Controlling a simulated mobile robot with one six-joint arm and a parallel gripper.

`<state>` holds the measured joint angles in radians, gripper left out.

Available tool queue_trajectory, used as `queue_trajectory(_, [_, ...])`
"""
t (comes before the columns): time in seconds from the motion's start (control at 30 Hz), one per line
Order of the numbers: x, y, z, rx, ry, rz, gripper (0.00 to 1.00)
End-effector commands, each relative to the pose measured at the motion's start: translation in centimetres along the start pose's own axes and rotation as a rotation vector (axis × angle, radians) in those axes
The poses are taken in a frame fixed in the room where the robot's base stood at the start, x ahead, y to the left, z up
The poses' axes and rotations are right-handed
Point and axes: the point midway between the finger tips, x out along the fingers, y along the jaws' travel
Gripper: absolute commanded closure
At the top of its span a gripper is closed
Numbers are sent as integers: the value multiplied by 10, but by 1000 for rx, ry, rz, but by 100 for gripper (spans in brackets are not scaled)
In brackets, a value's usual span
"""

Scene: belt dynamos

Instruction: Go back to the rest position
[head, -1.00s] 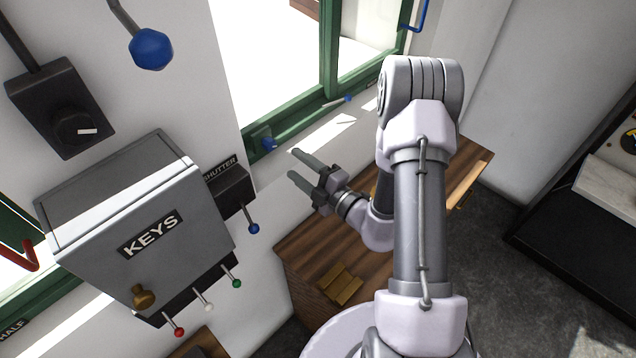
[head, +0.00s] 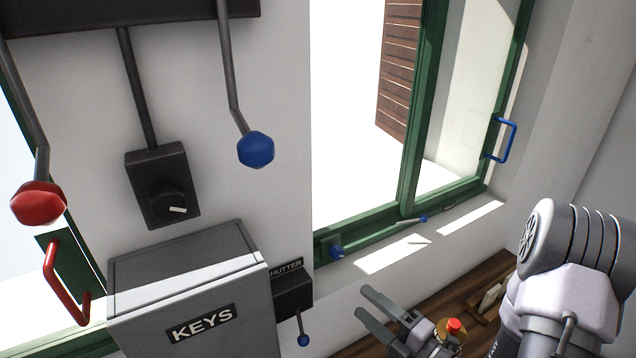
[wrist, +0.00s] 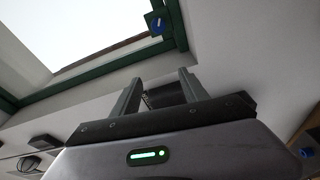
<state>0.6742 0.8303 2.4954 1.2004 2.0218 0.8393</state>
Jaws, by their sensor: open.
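My gripper (head: 376,312) is at the lower middle of the head view, to the right of the shutter box and below the window sill. Its two fingers are apart with nothing between them. In the wrist view the open fingers (wrist: 158,92) point up toward the wall and the green window frame. My arm stands folded at the right of the head view, partly cut off by the picture's edge.
The grey KEYS box (head: 190,290) and the shutter box (head: 292,291) with its blue-tipped lever (head: 303,340) are on the wall left of my gripper. A wooden worktop (head: 440,306) with a red-topped item (head: 454,325) lies below. The green window (head: 410,150) stands behind.

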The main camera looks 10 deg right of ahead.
Motion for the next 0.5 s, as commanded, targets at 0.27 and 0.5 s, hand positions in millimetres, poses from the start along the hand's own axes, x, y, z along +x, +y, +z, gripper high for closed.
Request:
queue_trajectory(0.27, [-36,-89,-194,-1363,1077,59,48])
queue_trajectory(0.5, [-107,-168,-168,2520,-1718,-256,48])
